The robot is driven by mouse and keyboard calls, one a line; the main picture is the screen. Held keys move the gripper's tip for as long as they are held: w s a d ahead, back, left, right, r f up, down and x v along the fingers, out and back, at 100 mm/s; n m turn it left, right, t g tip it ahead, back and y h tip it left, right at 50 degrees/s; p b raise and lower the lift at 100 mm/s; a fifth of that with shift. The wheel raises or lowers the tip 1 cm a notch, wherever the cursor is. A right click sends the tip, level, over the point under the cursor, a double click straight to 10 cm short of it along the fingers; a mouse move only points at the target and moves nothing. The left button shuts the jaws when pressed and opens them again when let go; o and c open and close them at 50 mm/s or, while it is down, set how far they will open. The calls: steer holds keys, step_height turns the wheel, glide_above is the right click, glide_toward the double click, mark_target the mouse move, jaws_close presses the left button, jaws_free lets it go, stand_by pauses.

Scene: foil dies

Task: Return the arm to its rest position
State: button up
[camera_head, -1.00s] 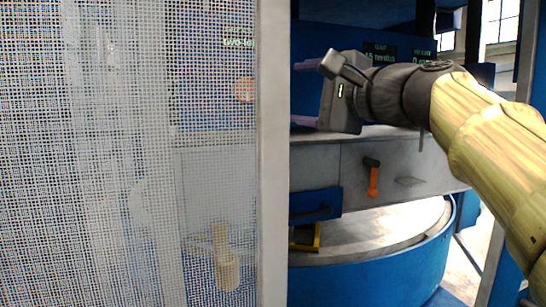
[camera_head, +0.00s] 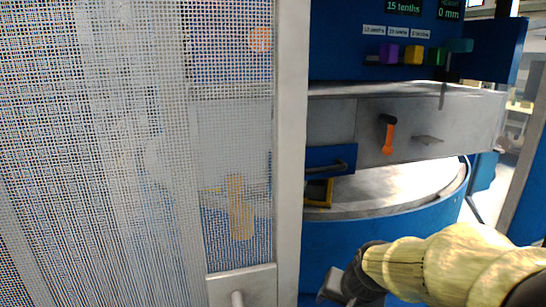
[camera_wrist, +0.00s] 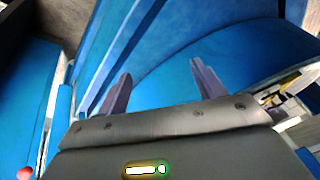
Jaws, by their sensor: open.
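My gripper (camera_wrist: 162,86) is open and empty in the wrist view. Its two grey-purple fingers stand apart with blue surfaces beyond them and nothing between them. In the head view my gripper's dark body (camera_head: 342,286) shows at the bottom edge, in front of the round blue base (camera_head: 400,225) of the machine. Its fingers are not clear there. My arm (camera_head: 450,265), with a bamboo-like covering, reaches in from the lower right.
A mesh screen door (camera_head: 120,130) with a grey frame post (camera_head: 291,150) fills the left. Behind is a grey machine front (camera_head: 455,125) with an orange-handled lever (camera_head: 388,135). Coloured blocks (camera_head: 412,55) sit above it. A blue post stands at right.

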steer(key=s+d+f+n+g+h, duration=0.15)
steer(key=s+f+n, duration=0.25)
steer(key=s+f, duration=0.4)
step_height(320, 180, up, 13)
steer(key=p, duration=1.2)
steer(key=shift+s+a+f+g+p, duration=0.15)
steer(key=shift+a+g+p, duration=0.05)
steer(key=shift+g+p, duration=0.2)
